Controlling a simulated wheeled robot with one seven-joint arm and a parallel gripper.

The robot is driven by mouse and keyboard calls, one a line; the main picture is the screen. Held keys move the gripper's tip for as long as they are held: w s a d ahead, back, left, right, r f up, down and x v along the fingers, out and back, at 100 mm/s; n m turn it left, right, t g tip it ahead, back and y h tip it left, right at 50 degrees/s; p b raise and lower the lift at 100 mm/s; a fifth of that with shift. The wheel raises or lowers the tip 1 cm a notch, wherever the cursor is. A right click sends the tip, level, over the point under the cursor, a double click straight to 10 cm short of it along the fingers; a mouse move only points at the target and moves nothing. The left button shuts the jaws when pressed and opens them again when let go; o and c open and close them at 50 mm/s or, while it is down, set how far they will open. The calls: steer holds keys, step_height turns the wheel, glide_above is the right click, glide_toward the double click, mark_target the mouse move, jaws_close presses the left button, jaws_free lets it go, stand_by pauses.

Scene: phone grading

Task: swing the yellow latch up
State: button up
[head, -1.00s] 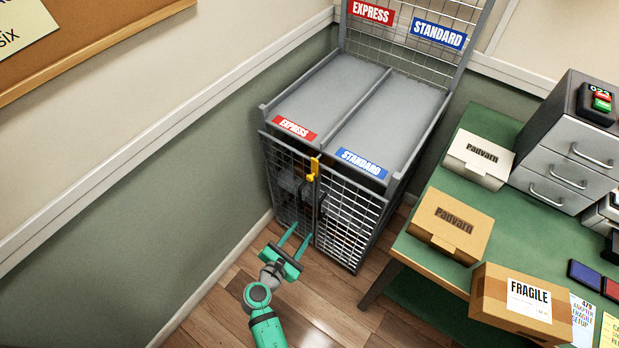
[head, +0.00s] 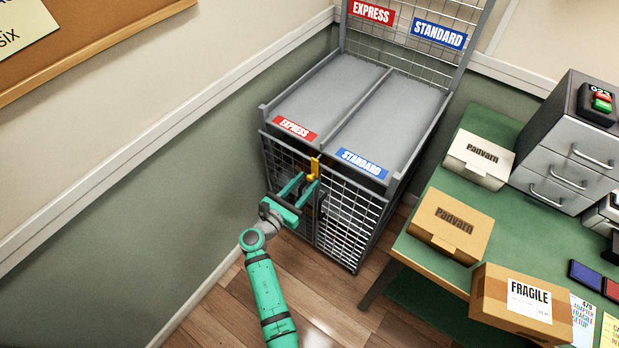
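The yellow latch (head: 314,167) is a small upright piece at the top middle of the grey mesh cage's front, where the two mesh doors (head: 347,222) meet. My green gripper (head: 306,184) is at the cage front, just below and left of the latch. Its two fingers are apart and point toward the latch's lower part. I cannot tell whether a finger touches the latch. The fingers partly cover the left door and the lower end of the latch.
The cage top has two grey trays (head: 328,88) labelled EXPRESS and STANDARD. To the right, a green table (head: 412,250) holds several boxes, a drawer unit (head: 566,150) and ink pads. A green wall stands close on the left. Wooden floor is clear in front.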

mark_target(312, 171)
steer(key=shift+x, duration=1.45)
jaws_close()
